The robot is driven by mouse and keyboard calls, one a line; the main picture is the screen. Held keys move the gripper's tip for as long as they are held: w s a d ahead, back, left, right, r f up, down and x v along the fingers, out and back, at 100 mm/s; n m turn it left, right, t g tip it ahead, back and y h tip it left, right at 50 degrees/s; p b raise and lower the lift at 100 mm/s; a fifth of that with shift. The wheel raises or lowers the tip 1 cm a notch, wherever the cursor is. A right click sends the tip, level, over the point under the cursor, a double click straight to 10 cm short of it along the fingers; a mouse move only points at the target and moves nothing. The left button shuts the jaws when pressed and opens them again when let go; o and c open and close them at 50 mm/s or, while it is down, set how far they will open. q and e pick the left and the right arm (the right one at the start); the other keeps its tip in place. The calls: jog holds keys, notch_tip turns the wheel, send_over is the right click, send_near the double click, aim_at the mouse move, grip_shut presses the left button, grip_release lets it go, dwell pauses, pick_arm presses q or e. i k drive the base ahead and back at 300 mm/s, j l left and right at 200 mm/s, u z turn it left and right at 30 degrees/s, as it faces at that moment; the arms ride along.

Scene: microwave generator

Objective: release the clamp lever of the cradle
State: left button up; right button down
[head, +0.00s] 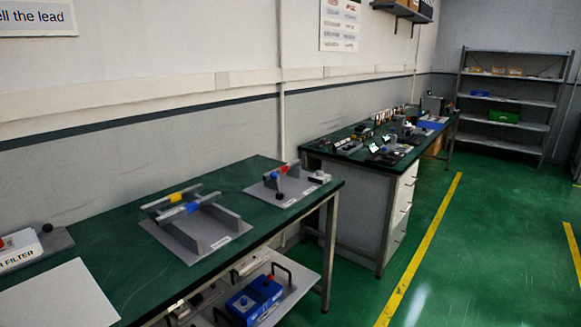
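Two grey fixtures stand on the near green bench. The larger fixture (197,235) has raised side walls, with a bar across it marked by a yellow band (175,197) and a blue band (193,208). The smaller fixture (288,190), nearer the bench's right end, has an upright wall, a blue part (275,175), a red part (284,168) and dark knobs. I cannot tell for sure which is the cradle, or make out the clamp lever and its position at this distance. Neither of my grippers is in view.
A grey plate with a box labelled "FILTER" (20,248) and a pale sheet (58,298) lie at the bench's left. A blue case (254,300) sits on the lower shelf. A second bench (345,160) holds many small items. Green floor (480,240) is clear at right.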

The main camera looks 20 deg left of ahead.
aim_at(274, 176)
jog(key=i+u, duration=0.25)
jog(key=i, duration=0.15)
jog(key=i+l+u, duration=0.5)
jog(key=i, duration=0.2)
jog(key=i+l+u, duration=0.2)
jog(key=u, duration=0.3)
jog(key=i+l+u, duration=0.35)
jog(key=u, duration=0.15)
jog(key=i+l+u, duration=0.4)
jog(key=l, duration=0.2)
jog(key=l+u, duration=0.2)
jog(key=l, duration=0.15)
